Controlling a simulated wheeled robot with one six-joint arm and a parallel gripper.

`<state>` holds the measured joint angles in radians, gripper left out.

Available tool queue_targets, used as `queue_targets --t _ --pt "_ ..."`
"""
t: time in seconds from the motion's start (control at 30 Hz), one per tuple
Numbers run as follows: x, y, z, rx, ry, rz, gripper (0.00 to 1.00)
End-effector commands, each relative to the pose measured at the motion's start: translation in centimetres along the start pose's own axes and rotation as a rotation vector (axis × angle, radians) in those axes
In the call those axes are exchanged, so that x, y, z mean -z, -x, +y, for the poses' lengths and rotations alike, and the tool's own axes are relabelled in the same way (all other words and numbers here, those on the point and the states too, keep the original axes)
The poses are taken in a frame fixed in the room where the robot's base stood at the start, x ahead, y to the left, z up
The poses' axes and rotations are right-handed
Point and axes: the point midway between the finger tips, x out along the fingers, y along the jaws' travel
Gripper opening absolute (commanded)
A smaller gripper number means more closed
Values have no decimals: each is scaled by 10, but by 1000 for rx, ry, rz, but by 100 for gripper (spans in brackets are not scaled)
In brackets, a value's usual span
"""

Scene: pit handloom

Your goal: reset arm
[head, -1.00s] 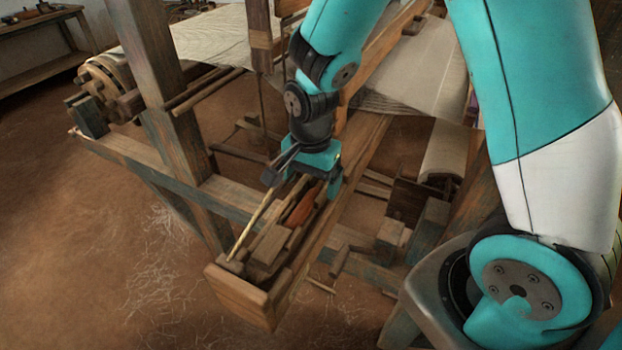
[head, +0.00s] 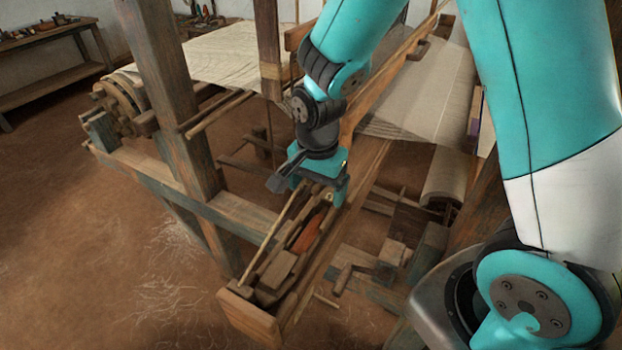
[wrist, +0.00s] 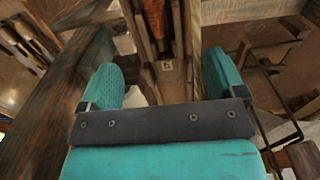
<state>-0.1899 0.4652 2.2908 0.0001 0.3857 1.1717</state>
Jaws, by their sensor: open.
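My gripper (head: 309,192) is over the far part of the long wooden box of the loom in the head view. In the wrist view its two teal fingers (wrist: 161,80) stand wide apart with nothing held between them. An orange-brown piece, perhaps a shuttle (head: 308,232), lies in the box, and part of it also shows at the top of the wrist view (wrist: 155,22). A thin light rod (head: 268,240) runs along the box's left side. Whether the gripper touches the box cannot be told.
The box's end block (head: 248,318) juts toward the front. A thick loom post (head: 165,100) stands left, and pale cloth (head: 425,100) stretches behind right. A cloth roll (head: 443,178) is at the right. The earthen floor at left (head: 80,260) is clear.

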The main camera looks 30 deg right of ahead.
Motion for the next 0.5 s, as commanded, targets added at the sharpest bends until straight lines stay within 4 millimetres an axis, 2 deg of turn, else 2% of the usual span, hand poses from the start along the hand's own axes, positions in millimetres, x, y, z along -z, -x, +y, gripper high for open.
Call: queue_targets --t 0.27,0.37,0.5 --pt "-3 2 0 9 31 -6 89" --pt "-16 9 1 40 146 -30 89" --pt "-51 29 11 125 470 -78 89"
